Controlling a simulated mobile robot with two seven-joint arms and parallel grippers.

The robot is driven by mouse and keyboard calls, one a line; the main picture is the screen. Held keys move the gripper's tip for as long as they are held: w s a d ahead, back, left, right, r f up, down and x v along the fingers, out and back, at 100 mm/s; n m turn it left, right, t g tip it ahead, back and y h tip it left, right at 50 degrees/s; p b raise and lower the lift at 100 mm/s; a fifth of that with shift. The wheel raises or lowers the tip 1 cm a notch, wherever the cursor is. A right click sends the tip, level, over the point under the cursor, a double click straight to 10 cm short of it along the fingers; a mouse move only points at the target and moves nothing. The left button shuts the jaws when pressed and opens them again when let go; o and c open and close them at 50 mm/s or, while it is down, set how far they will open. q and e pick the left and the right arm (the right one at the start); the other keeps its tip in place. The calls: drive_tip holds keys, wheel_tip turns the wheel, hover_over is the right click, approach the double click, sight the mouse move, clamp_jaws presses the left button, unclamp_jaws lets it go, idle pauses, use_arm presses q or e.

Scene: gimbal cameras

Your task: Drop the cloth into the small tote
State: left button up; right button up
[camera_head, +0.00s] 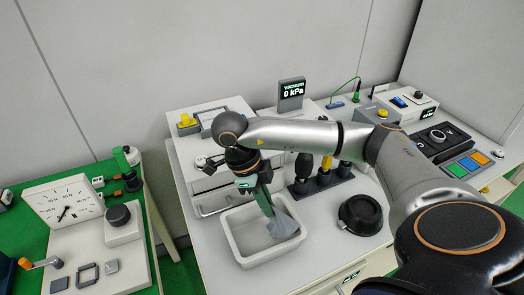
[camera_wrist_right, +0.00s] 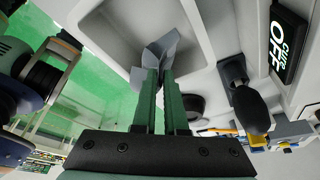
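The small tote (camera_head: 240,252) is an open white tray on the white bench, left of centre in the head view. It also shows at the top of the right wrist view (camera_wrist_right: 105,25). My right gripper (camera_head: 269,211) points down over the tote, its green fingers close together. It is shut on the grey-blue cloth (camera_head: 284,226), which hangs crumpled from the fingertips within the tote's outline. In the right wrist view the cloth (camera_wrist_right: 158,50) bunches at the fingertips (camera_wrist_right: 161,78). I cannot tell whether it touches the tote's floor. My left gripper is not in view.
A round black dish (camera_head: 360,214) sits right of the tote. A rack with dark-handled tools (camera_head: 322,180) stands behind it. A white drawer unit (camera_head: 190,155) is behind the tote. A gauge (camera_head: 64,202) stands on the green table at left. The bench's front right is clear.

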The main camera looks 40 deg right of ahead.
drive_tip(key=o, duration=1.1)
drive_tip(key=shift+o, duration=0.3)
drive_tip(key=shift+o, duration=1.4)
drive_tip(key=shift+r, duration=0.1)
drive_tip(key=shift+t+y, duration=0.6)
drive_tip(key=shift+t, duration=0.3)
drive_tip(key=r, duration=0.2)
drive_tip(key=r+p, duration=0.1)
drive_tip(key=w+r+p, duration=0.1)
drive_tip(key=r, duration=0.1)
drive_tip(key=shift+a+r, duration=0.35)
